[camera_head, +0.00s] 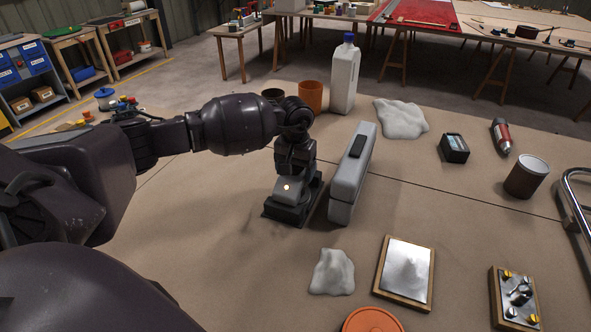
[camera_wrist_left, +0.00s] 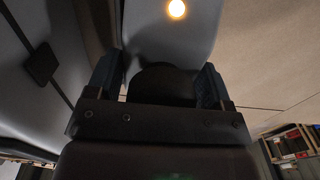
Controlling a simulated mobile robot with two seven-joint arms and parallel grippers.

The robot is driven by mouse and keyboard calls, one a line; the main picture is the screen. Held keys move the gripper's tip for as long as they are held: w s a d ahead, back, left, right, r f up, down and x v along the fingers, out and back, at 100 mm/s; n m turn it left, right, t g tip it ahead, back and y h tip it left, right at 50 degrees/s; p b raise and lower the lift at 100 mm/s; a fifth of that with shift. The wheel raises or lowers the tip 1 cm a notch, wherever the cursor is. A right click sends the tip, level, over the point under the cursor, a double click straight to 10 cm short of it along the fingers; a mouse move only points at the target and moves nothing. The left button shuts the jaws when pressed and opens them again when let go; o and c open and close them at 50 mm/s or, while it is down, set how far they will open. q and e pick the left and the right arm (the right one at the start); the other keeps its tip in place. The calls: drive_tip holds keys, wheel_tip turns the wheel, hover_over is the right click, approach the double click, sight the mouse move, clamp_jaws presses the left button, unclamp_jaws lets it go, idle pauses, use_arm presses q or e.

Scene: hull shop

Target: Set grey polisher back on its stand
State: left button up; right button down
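The grey polisher (camera_head: 287,188), with a small lit lamp on it, stands at the dark stand (camera_head: 272,212) on the bench in the head view. It appears to rest on the stand; full seating is hidden by the gripper and body. My left gripper (camera_head: 294,155) reaches down onto the polisher from above. In the left wrist view its two fingers (camera_wrist_left: 160,88) lie along both sides of the grey body (camera_wrist_left: 170,30), seemingly pressed against it, with a dark rounded part between them. My right gripper is out of view.
A tall grey case (camera_head: 353,175) stands close to the right of the stand. Behind are an orange cup (camera_head: 311,97) and a white bottle (camera_head: 344,78). A white cloth (camera_head: 332,272) and a framed metal plate (camera_head: 405,270) lie in front. Bench to the left is clear.

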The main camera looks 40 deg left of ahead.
use_arm(q)
drive_tip(key=shift+o, duration=0.3)
drive_tip(key=shift+f, duration=0.1)
drive_tip(key=shift+r+p, duration=0.5)
drive_tip(key=shift+r, duration=1.5)
drive_tip(key=shift+r+p, duration=0.6)
drive_tip(key=shift+r, duration=1.8)
drive_tip(key=shift+r+p, duration=0.3)
drive_tip(key=shift+r, duration=0.85)
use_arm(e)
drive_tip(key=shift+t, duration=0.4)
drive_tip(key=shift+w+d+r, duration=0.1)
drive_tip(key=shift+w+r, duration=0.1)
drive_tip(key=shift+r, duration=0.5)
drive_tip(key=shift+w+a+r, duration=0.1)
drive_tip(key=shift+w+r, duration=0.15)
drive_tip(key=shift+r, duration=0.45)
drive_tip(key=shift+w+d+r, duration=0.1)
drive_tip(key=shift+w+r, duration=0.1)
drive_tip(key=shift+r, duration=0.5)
use_arm(q)
drive_tip(key=shift+s, duration=0.1)
